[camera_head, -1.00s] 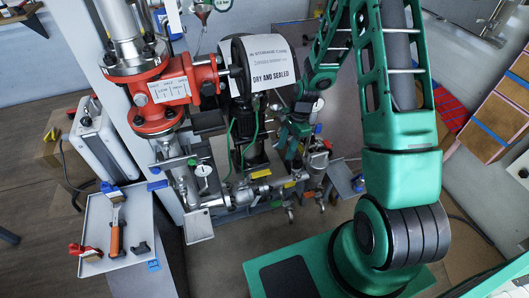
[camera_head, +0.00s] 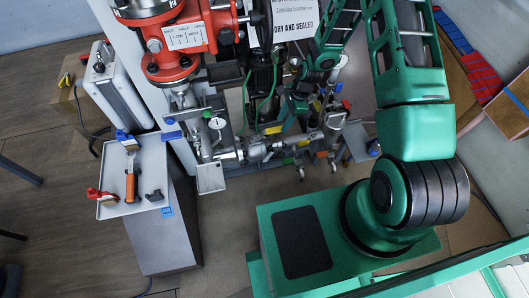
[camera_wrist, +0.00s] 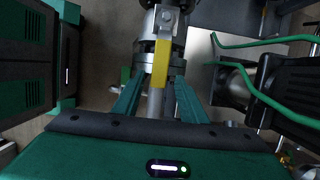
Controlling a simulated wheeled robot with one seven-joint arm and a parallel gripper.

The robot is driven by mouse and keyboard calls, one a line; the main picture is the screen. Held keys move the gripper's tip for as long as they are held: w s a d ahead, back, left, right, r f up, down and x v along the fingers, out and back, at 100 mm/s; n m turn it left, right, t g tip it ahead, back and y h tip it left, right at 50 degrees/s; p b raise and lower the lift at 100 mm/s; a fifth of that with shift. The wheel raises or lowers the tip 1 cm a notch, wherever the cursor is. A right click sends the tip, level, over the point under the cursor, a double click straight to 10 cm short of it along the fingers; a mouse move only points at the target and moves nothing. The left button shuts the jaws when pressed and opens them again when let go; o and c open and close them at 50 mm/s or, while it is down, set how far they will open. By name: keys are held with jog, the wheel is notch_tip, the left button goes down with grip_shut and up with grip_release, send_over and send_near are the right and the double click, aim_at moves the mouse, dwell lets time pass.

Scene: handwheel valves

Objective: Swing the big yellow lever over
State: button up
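The yellow lever (camera_wrist: 161,64) hangs from a grey metal valve in the wrist view, its free end pointing toward my gripper. My gripper (camera_wrist: 157,86) is open, with one green finger to each side of the lever's lower end. I see gaps beside the lever, so the fingers do not appear closed on it. In the head view my gripper (camera_head: 287,122) is low among the pipes, close to a small yellow handle (camera_head: 272,130) that seems to be this lever. The arm partly hides this area.
A red valve body (camera_head: 180,38) stands above left of the pipes. A gauge (camera_head: 217,123) and green hoses (camera_wrist: 262,95) are close by. A tray (camera_head: 150,178) with tools and a silver case (camera_head: 118,85) are at the left. Open floor lies below the pipes.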

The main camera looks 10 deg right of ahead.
aim_at(280, 128)
jog(key=x, duration=0.3)
jog(key=shift+f, duration=0.2)
jog(key=shift+a, duration=0.1)
jog(key=c, duration=0.8)
